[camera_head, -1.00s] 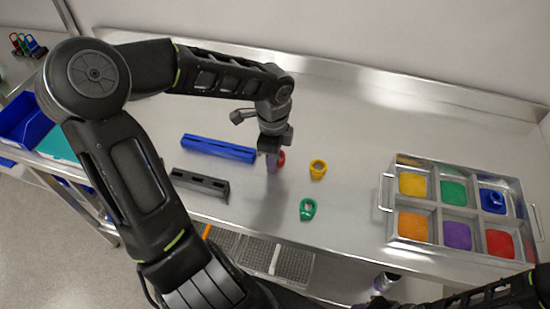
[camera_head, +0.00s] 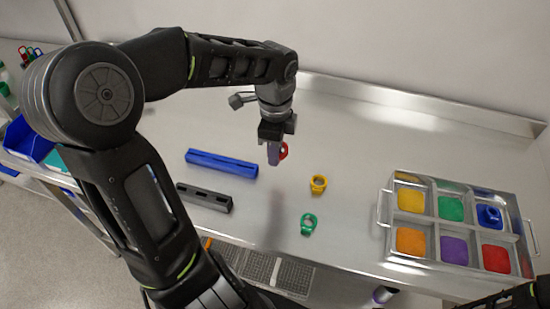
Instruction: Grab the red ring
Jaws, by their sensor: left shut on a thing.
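The red ring (camera_head: 284,150) shows at the right side of my left gripper's fingers (camera_head: 275,152). My left gripper is shut on it and points down above the steel table (camera_head: 340,150). The fingers hide part of the ring. My right gripper is not in view; only a part of my right arm shows at the bottom right corner.
A yellow ring (camera_head: 318,184) and a green ring (camera_head: 308,224) lie on the table. A blue bar (camera_head: 221,163) and a dark slotted bar (camera_head: 204,198) lie left of them. A six-compartment metal tray (camera_head: 384,222) stands at the right; a blue ring (camera_head: 489,215) is in its right back compartment.

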